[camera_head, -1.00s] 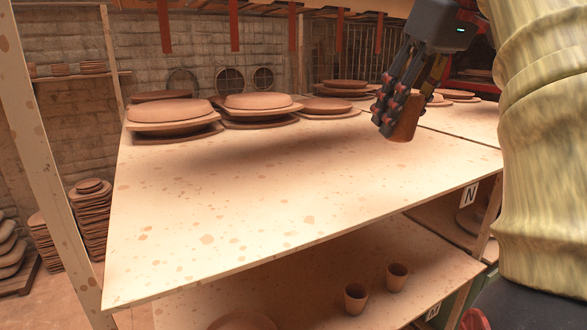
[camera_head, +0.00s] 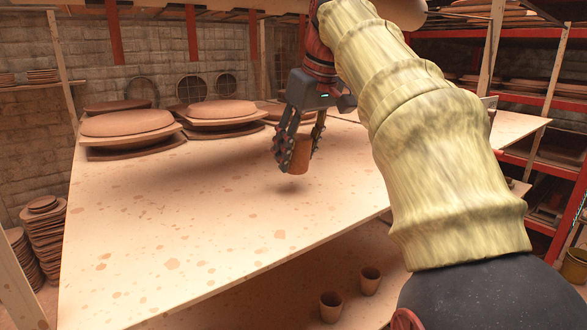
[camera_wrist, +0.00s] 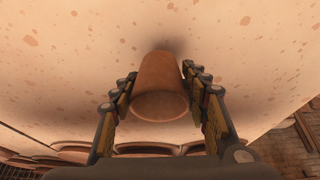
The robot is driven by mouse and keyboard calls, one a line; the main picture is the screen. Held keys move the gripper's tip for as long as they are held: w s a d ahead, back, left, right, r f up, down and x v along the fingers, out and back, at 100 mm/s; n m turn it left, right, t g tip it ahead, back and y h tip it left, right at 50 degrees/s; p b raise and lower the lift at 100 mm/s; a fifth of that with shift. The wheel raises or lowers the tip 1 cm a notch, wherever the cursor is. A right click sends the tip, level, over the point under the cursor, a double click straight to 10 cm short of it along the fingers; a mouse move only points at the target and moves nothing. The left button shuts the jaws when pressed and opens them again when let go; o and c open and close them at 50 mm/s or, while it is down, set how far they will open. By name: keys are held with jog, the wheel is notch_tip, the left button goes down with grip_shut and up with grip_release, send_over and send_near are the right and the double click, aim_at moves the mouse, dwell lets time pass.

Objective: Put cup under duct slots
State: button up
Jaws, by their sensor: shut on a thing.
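My gripper (camera_head: 298,148) is shut on a brown clay cup (camera_head: 301,160). It holds the cup a little above the speckled upper board (camera_head: 190,220), and a shadow lies on the board below it. In the wrist view the cup (camera_wrist: 160,80) sits between both fingers (camera_wrist: 160,92), its open rim facing the camera. Two similar cups, a left cup (camera_head: 331,307) and a right cup (camera_head: 370,281), stand on the lower shelf. Round grilles (camera_head: 190,88) show in the back wall; I cannot tell which parts are duct slots.
Stacks of round clay slabs (camera_head: 127,124) and (camera_head: 219,112) stand along the board's back edge. More slabs are stacked on the floor at left (camera_head: 42,228). A red rack (camera_head: 545,100) stands at right. The board's front and middle are clear.

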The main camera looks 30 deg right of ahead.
aim_at(294, 170)
jog(key=shift+w+f, duration=0.45)
jog(key=shift+f, duration=0.05)
jog(key=shift+f+p, duration=0.3)
jog(key=shift+f, duration=1.25)
jog(key=shift+f, duration=0.1)
jog(key=o, duration=1.1)
jog(key=shift+o, duration=0.7)
jog(key=v, duration=1.2)
